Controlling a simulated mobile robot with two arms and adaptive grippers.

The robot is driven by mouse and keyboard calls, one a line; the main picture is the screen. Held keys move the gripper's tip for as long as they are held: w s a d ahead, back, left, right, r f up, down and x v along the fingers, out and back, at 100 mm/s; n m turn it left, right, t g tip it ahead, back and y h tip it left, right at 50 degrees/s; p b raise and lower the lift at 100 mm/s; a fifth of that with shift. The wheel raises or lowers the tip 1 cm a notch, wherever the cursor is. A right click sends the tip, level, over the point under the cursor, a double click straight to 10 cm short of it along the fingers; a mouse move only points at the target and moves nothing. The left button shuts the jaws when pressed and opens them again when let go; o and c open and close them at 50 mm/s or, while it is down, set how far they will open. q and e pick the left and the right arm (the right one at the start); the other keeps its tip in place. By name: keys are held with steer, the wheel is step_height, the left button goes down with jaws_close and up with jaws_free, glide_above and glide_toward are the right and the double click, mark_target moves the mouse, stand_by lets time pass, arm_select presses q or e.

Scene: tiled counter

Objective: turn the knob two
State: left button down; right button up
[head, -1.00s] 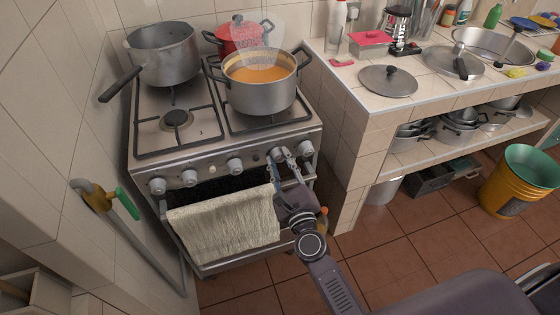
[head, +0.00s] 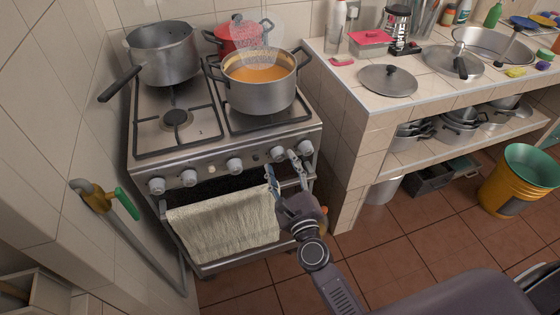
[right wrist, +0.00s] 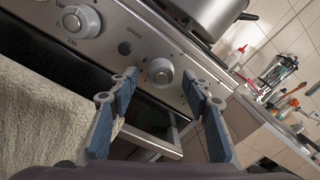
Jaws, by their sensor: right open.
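The stove front carries a row of several round grey knobs; none shows a readable number in the head view. The second knob from the right (head: 277,155) is just in front of my right gripper (head: 281,163). The rightmost knob (head: 305,147) is beside the right finger. My right gripper is open and empty, its fingers apart and pointing at the panel. In the right wrist view a knob (right wrist: 160,70) shows between the fingertips, apart from them. Another marked knob (right wrist: 80,20) is at the upper left there. My left gripper is not in view.
A towel (head: 225,228) hangs on the oven rail, left of my right gripper. A pot of orange soup (head: 260,95) steams on the front right burner. A grey saucepan (head: 163,60) and a red pot (head: 238,37) stand behind. The tiled counter (head: 345,85) is close on the right.

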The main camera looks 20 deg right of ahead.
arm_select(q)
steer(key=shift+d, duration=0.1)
arm_select(e)
steer(key=s, duration=1)
steer(key=shift+s+a+f, duration=0.1)
steer(key=shift+s, duration=0.05)
